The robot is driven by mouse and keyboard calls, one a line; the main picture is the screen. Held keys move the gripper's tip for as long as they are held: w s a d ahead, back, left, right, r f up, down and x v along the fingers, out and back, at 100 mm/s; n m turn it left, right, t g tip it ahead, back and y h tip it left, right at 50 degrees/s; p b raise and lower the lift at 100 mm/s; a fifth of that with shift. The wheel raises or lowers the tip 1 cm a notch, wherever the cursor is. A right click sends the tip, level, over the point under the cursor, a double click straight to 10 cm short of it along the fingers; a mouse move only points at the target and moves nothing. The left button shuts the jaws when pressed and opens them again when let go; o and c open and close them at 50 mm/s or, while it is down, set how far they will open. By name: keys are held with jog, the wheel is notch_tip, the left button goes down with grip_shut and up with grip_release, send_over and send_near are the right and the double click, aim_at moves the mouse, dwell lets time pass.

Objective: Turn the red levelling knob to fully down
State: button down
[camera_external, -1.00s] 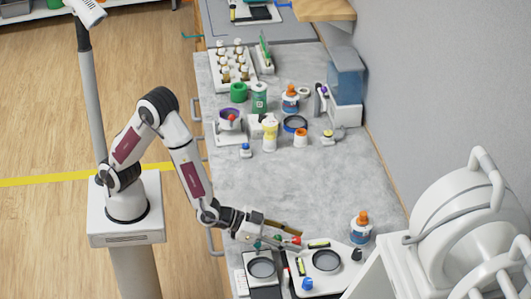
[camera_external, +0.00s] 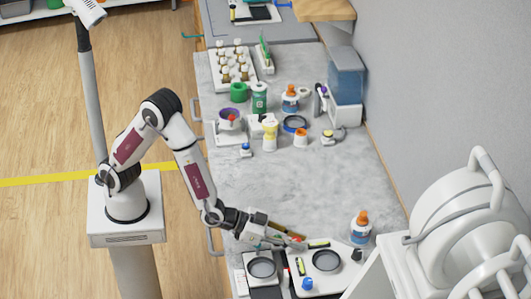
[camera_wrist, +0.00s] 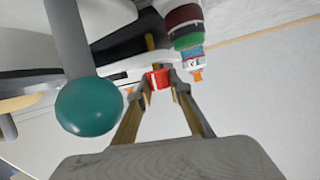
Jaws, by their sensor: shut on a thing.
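The red levelling knob (camera_wrist: 157,78) sits between the two fingertips of my gripper (camera_wrist: 158,84) in the wrist view. My gripper is shut on it, with a finger on either side. In the external view my gripper (camera_external: 296,239) is low over the near end of the bench, beside the white plates with dark round dishes.
A large teal ball-ended handle (camera_wrist: 90,105) is close to the left finger in the wrist view. A blue knob (camera_external: 308,284) and an orange-capped bottle (camera_external: 361,228) are nearby. The white magnet (camera_external: 450,240) stands at right. The middle bench is clear.

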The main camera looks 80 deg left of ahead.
jog(key=shift+w+r+m+g+h, duration=0.1)
jog(key=shift+m+g+h, duration=0.15)
jog(key=shift+m+h, duration=0.5)
jog(key=shift+w+r+m+g+h, duration=0.1)
jog(key=shift+m+g+h, duration=0.15)
jog(key=shift+m+h, duration=0.45)
jog(key=shift+m+g+h, duration=0.65)
jog(key=shift+g+h, duration=0.05)
jog(key=shift+h, duration=0.25)
jog(key=shift+s, duration=0.1)
jog(key=c, duration=1.8)
grip_release()
jog(key=shift+f, duration=0.1)
jog(key=shift+s, duration=0.1)
jog(key=shift+s+a, duration=0.2)
jog(key=shift+s, duration=0.05)
jog(key=shift+v, duration=3.4)
